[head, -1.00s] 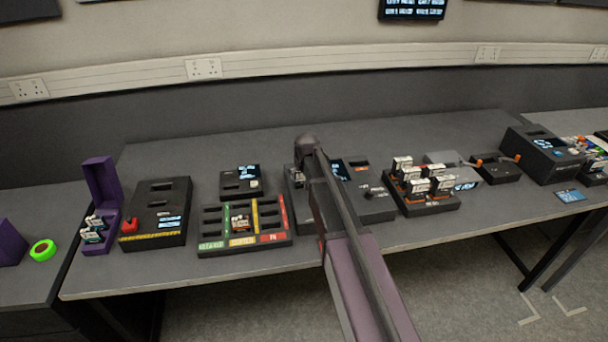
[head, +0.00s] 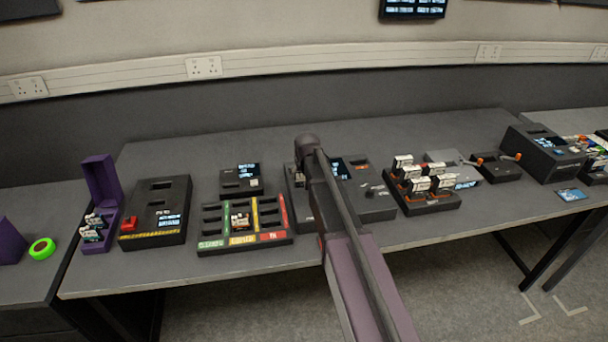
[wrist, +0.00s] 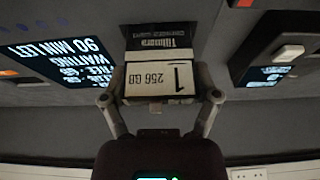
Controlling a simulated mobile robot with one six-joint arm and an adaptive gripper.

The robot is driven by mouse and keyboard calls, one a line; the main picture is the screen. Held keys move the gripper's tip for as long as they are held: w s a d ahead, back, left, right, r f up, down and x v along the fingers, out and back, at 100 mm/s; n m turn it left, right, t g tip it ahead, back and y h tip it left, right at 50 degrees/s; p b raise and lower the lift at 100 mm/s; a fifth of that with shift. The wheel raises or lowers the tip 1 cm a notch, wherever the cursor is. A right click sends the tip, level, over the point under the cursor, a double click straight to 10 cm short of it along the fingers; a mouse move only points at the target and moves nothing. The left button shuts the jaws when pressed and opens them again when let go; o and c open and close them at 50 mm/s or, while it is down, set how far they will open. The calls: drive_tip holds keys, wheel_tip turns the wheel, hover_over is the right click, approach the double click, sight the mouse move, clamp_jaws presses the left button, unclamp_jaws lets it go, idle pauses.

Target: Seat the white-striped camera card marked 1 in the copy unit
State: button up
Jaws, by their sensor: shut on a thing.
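My gripper (wrist: 160,100) is shut on a camera card (wrist: 158,78), with one finger on each side of it. The card shows upside down in the wrist view, with a white label reading 1 and 256 GB and a dark label beyond it. The copy unit appears to be the wide dark box (head: 376,204) behind my arm in the head view, with a lit screen and a slot in its top. I cannot tell whether the card touches a slot.
A sorting tray (head: 215,243) with coloured strips stands left of my arm, with a small screened unit (head: 232,190) behind it. A rack (head: 432,207) of several cards stands to the right. A dark box with a red button (head: 130,223) and a purple case (head: 101,180) stand farther left.

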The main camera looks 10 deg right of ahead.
drive_tip(key=shift+f+b, duration=0.3)
drive_tip(key=shift+f, duration=0.05)
idle(0.5)
drive_tip(key=o, duration=1)
drive_tip(key=shift+r, duration=0.1)
drive_tip(key=shift+r+p, duration=3.7)
drive_tip(key=shift+p, duration=0.1)
drive_tip(key=s+g, duration=0.1)
drive_tip(key=s, duration=0.9)
drive_tip(key=s+f+g, duration=0.1)
drive_tip(key=s+g, duration=0.1)
drive_tip(key=s, duration=0.7)
drive_tip(key=s+g, duration=0.1)
drive_tip(key=s, duration=0.9)
drive_tip(key=shift+s+d+f+g, duration=0.25)
drive_tip(key=shift+s+g, duration=0.05)
drive_tip(key=shift+s, duration=0.05)
